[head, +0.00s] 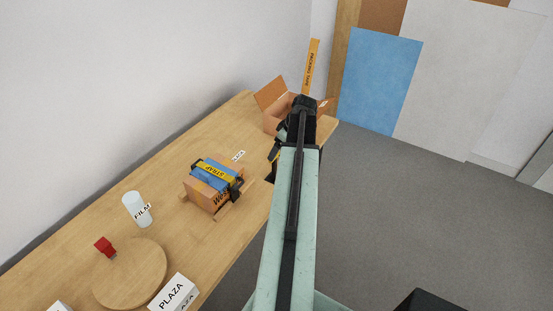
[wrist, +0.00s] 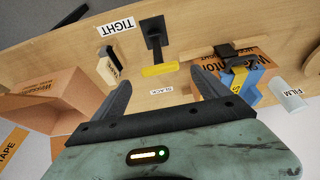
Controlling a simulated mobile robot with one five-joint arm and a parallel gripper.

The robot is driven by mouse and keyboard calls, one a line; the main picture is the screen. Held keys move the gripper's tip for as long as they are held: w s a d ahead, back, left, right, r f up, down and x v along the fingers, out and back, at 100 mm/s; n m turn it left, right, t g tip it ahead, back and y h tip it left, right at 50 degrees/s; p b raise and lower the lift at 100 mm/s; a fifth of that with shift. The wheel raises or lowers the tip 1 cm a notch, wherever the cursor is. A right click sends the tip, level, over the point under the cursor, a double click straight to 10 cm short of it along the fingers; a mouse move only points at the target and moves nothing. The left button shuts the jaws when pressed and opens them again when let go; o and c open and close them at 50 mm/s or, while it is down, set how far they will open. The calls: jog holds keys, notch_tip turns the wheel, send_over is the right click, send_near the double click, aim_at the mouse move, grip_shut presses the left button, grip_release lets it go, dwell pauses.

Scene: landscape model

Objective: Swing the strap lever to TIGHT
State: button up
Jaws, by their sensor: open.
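The strap lever shows in the wrist view, with a yellow handle (wrist: 160,70) on a black arm and black base (wrist: 153,27). The white TIGHT label (wrist: 116,25) lies left of the base, and the SLACK label (wrist: 162,91) lies below the handle. The handle is on the SLACK label's side. My gripper (wrist: 161,80) is open, with its fingers either side of the handle in the picture; I cannot tell whether they touch it. In the head view my arm hides most of the lever. The SLACK label (head: 238,156) shows there beside the arm.
A cardboard box (head: 212,196) with a blue top and yellow strap stands on the bench (head: 170,210). An open carton (head: 275,118) stands at the far end. A film roll (head: 133,208), a round wooden disc (head: 130,280) and a PLAZA box (head: 173,291) are nearer.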

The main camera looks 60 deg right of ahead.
aim_at(274, 167)
jog(key=b+x, duration=0.2)
jog(key=x, duration=0.2)
jog(key=shift+f+b, duration=0.1)
jog(key=shift+b, duration=0.2)
jog(key=shift+c, duration=0.6)
grip_shut()
jog(key=shift+s, duration=0.1)
